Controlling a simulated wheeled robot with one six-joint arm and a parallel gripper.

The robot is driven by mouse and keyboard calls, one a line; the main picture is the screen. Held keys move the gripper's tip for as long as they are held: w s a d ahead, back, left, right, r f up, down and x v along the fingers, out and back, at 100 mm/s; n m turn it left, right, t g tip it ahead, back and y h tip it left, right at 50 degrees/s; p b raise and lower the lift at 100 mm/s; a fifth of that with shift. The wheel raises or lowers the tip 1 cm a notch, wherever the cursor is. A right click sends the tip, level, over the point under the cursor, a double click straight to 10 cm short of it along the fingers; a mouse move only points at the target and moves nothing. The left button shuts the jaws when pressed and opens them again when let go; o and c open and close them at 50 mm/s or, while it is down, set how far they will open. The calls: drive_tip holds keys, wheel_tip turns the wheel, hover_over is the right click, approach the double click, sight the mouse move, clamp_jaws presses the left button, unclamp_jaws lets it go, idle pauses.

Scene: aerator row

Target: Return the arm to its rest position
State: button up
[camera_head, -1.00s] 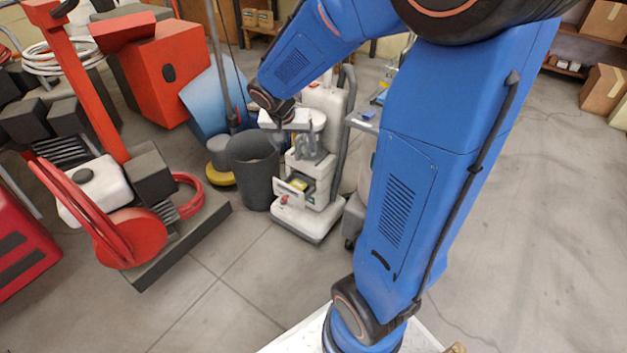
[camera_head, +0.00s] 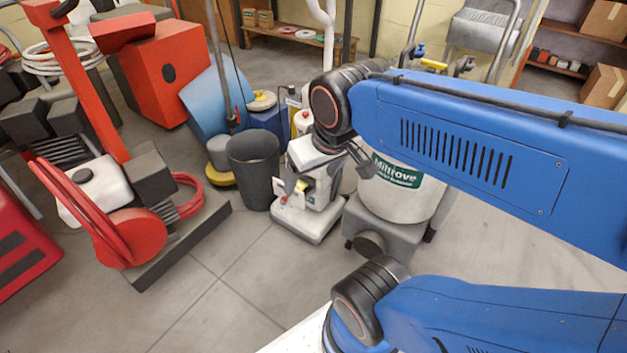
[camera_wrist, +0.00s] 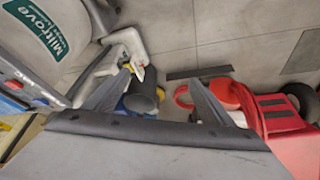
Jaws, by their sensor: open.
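My gripper (camera_head: 330,172) is in front of the white floor machine (camera_head: 296,222) in the head view, at the end of my blue arm. The arm now reaches in from the right, its upper link nearly level and its lower link folded low at the right. In the wrist view my gripper (camera_wrist: 157,97) has its two dark fingers spread wide apart, with nothing between them but the view of the floor and things beyond. The gripper body partly covers the floor machine in the head view. A small yellow item (camera_head: 307,186) shows at the machine's front.
A dark bin (camera_head: 254,170) stands left of the machine. A white Miltrove tank (camera_head: 395,194) is close behind my arm; it fills the upper left of the wrist view (camera_wrist: 45,35). A red hose cart (camera_head: 140,235) stands at left. Floor in front is clear.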

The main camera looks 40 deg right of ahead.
drive_tip(key=shift+s+a+n, duration=0.3)
drive_tip(key=shift+s+a, duration=0.1)
drive_tip(key=shift+s, duration=0.35)
idle(0.8)
